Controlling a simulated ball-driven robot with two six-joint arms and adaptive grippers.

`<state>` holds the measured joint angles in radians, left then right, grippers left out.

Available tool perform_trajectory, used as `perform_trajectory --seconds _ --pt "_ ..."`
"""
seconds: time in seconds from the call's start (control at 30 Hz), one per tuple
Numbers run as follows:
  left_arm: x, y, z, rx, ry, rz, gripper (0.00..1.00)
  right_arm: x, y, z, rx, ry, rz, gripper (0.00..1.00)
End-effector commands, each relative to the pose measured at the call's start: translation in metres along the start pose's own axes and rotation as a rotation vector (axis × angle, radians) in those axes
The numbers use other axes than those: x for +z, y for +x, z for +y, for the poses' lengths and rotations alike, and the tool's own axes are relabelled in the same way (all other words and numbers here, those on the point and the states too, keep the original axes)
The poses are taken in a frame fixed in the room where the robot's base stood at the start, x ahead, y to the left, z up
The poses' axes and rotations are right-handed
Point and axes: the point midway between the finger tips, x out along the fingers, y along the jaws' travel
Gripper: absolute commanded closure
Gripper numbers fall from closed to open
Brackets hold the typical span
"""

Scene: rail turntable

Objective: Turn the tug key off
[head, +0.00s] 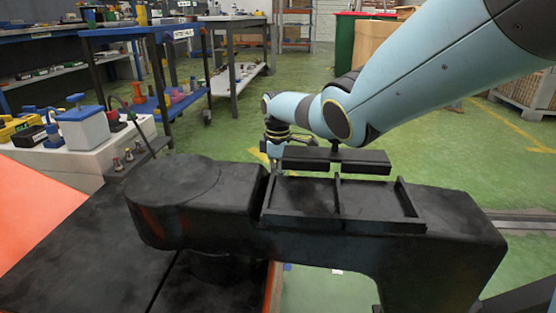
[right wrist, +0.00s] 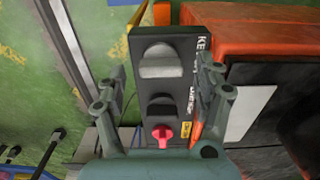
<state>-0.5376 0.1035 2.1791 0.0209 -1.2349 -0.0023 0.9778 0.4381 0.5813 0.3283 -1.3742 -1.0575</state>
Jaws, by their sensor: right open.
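In the right wrist view, a dark control panel (right wrist: 138,95) carries a grey raised knob (right wrist: 158,62) at its top, a black knob (right wrist: 160,105) in the middle and a small red key-shaped handle (right wrist: 162,134) near the bottom. White lettering, partly hidden and starting with "KE", runs along its right edge. I cannot tell for sure which part is the tug key. My right gripper (right wrist: 158,80) is open, one finger on each side of the panel, with nothing held. My left gripper is not in view.
Orange bodywork (right wrist: 265,30) lies right of the panel. In the head view, a white bench (head: 75,160) with bottles and boxes stands left, and a blue trolley (head: 150,100) behind it. Green floor (head: 470,150) is open at the right.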

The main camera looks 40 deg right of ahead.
Motion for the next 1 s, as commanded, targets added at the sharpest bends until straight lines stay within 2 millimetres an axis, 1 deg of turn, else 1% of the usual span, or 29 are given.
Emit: perform_trajectory --seconds 0.13,0.3,0.4,0.5,0.6,0.7,1.0 --pt "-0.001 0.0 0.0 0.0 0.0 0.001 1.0 0.001 -0.021 -0.001 0.004 -0.004 -0.001 0.31" --pt "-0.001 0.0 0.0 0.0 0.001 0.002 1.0 0.0 -0.063 0.001 0.006 -0.003 0.0 0.31" --pt "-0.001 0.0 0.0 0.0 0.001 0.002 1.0 0.0 -0.083 0.0 0.004 -0.004 -0.001 0.31" --pt "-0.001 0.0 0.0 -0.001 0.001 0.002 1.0 0.0 -0.096 0.0 0.002 -0.002 -0.001 0.31" --pt "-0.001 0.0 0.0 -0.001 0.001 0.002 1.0 0.0 -0.104 -0.001 0.001 -0.003 -0.001 0.31" --pt "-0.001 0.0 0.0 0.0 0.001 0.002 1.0 0.0 -0.107 -0.001 -0.001 -0.003 -0.002 0.31" --pt "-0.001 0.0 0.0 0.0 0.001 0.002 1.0 0.0 -0.108 -0.001 0.0 -0.003 -0.002 0.31"
